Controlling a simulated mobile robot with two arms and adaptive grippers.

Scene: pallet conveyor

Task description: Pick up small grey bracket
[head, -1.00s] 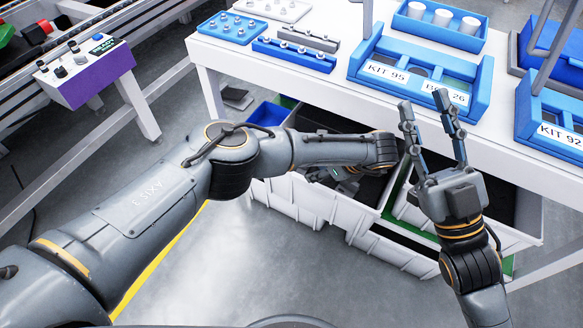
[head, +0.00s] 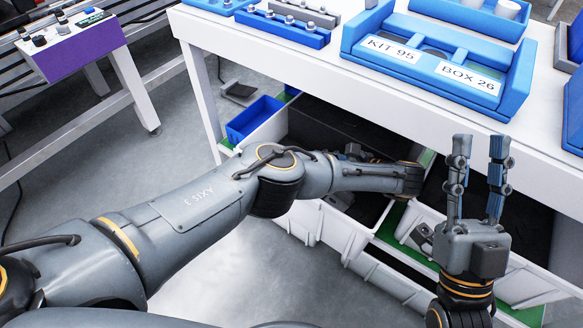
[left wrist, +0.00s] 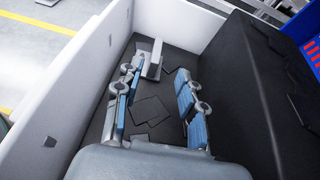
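In the left wrist view, a light grey angled piece that looks like the small grey bracket (left wrist: 152,62) lies toward the far end of a white bin (left wrist: 95,75). My left gripper (left wrist: 157,108) is open inside this bin, its blue-padded fingers apart and nothing between them touching both. The bracket is beyond the fingertips. In the head view the left gripper is mostly hidden behind my left forearm, down in the bin under the table. My right gripper (head: 478,145) is open and empty, fingers pointing up, in front of the table edge.
Dark flat pieces (left wrist: 152,110) lie on the bin floor. The white table (head: 300,75) overhangs the bins and carries a blue kit tray (head: 432,88). A small blue bin (head: 254,119) stands at left.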

